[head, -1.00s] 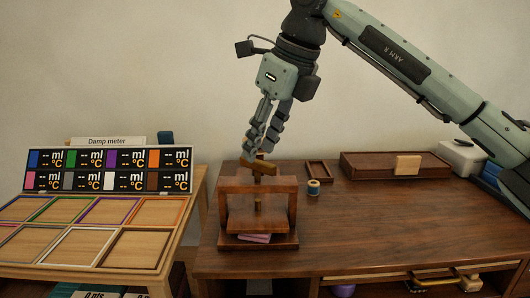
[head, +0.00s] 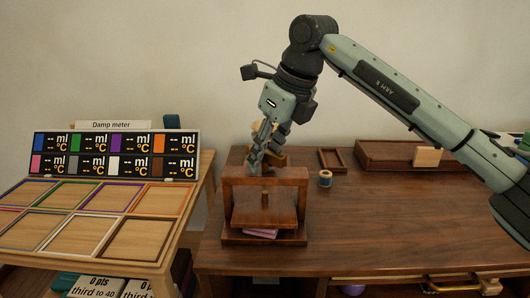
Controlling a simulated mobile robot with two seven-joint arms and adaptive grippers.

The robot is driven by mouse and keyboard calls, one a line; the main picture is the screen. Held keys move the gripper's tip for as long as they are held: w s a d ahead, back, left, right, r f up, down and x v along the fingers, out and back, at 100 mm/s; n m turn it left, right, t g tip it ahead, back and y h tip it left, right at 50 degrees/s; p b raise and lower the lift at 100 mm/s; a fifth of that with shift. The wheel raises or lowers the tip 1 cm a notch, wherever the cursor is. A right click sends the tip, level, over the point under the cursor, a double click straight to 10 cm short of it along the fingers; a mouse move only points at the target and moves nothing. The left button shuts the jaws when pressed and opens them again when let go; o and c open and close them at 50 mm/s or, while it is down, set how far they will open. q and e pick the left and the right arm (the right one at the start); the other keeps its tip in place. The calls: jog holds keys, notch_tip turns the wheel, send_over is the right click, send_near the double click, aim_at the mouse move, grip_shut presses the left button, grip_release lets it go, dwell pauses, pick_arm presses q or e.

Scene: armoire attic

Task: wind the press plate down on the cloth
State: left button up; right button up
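The wooden press stands at the left end of the desk, its upright frame (head: 297,192) on a flat base. The press plate (head: 264,212) hangs level inside the frame on a short screw (head: 265,194). The folded pink cloth (head: 260,233) lies under the plate, with only its front edge showing; I cannot tell whether they touch. My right gripper (head: 255,168) points down at the top of the frame, its fingers in front of the wooden handle (head: 278,159). The fingers hide part of the handle, and their grip is unclear. My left gripper is out of view.
The desk top (head: 400,217) is clear right of the press. A thread spool (head: 325,179), a small tray (head: 332,160) and a long wooden box (head: 385,155) stand behind. At left, a damp meter (head: 115,156) stands on a table with coloured frames.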

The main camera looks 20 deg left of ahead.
grip_shut()
dwell(0.5)
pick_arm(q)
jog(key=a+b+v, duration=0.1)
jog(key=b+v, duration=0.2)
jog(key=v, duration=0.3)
pick_arm(e)
jog(key=m+t, duration=0.1)
jog(key=m, duration=0.2)
jog(key=shift+f+m+h, duration=0.15)
jog(key=shift+m+h, duration=0.25)
jog(key=m+b, duration=0.1)
jog(key=m, duration=0.1)
jog(key=m+t+h+b, duration=0.1)
jog(key=m+b, duration=0.1)
jog(key=shift+m+h, duration=0.3)
jog(key=m+h+b, duration=0.1)
jog(key=m, duration=0.3)
jog(key=shift+t+b, duration=0.35)
jog(key=shift+t, duration=0.05)
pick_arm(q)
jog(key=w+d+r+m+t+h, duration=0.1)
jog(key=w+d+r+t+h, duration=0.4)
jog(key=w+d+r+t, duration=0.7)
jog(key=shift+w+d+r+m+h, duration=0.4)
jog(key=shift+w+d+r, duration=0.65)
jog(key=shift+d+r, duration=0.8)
pick_arm(e)
jog(key=shift+m+h, duration=0.4)
